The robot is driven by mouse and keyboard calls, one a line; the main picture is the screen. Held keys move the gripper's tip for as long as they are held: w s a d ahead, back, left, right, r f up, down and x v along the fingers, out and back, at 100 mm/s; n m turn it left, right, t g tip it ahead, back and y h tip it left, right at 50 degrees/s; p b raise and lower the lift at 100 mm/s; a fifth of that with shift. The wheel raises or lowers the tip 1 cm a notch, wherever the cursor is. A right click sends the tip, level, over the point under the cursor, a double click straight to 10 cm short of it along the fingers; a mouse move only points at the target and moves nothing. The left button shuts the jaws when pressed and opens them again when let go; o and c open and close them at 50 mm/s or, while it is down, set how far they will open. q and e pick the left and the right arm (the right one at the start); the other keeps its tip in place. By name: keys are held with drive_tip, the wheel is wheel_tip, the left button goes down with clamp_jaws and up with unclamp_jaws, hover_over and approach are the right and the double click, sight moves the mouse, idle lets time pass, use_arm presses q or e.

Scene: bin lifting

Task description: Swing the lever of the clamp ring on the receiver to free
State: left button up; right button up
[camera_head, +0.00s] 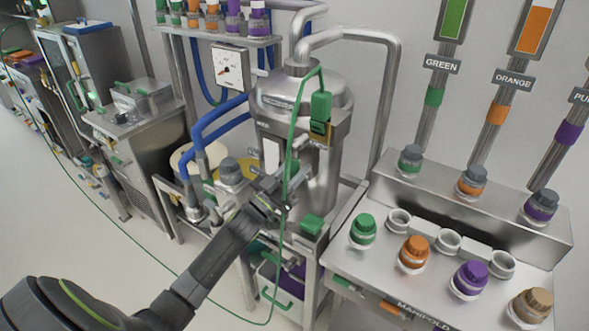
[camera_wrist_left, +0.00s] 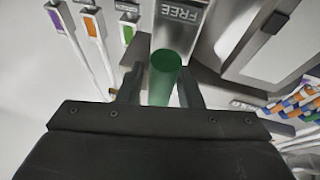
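The receiver (camera_head: 322,170) is the steel vessel with a domed top in the middle of the head view. My left gripper (camera_head: 279,197) is in front of its lower left side; the arm and a green line hide part of that area. In the left wrist view, a green cylindrical grip, which looks like the lever's handle (camera_wrist_left: 163,82), stands between the two dark fingers of my left gripper (camera_wrist_left: 160,86). The fingers look closed on it. A plate marked FREE (camera_wrist_left: 180,14) is just beyond the grip. The clamp ring cannot be made out clearly. My right gripper is not in view.
A green line crosses in front of the receiver and my left gripper. A steel manifold bench (camera_head: 385,268) with capped ports stands at the right. Blue hoses (camera_head: 222,122) and steel pipes crowd the left side. Open floor (camera_head: 60,215) lies at the left.

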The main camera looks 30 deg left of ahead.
use_arm(q)
drive_tip(key=shift+o, duration=0.8)
drive_tip(key=shift+s+f, duration=0.15)
drive_tip(key=b+v, duration=0.5)
drive_tip(key=v, duration=1.2)
drive_tip(key=shift+a, duration=0.1)
